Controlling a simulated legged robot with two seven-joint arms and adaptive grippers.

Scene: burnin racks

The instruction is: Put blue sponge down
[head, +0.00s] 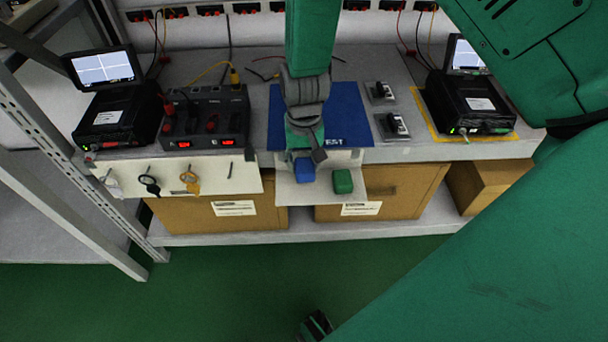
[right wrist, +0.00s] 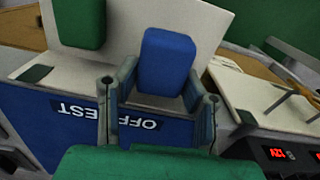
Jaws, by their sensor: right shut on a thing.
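My right gripper (head: 305,152) reaches down from the top of the head view, over the front edge of the bench. It is shut on the blue sponge (head: 303,169), which shows between the two fingers in the right wrist view (right wrist: 165,62). The sponge is at the pale ledge (head: 318,194) that juts from the bench front; I cannot tell whether it touches the ledge. A green sponge (head: 342,181) lies on the ledge to the right of it, and it also shows in the right wrist view (right wrist: 82,22).
A blue mat (head: 348,112) lies on the bench behind the ledge. A dark power supply (head: 205,118) stands left of it. Black testers with screens stand at the left (head: 118,118) and right (head: 478,105). Cardboard boxes (head: 400,195) sit on the shelf below.

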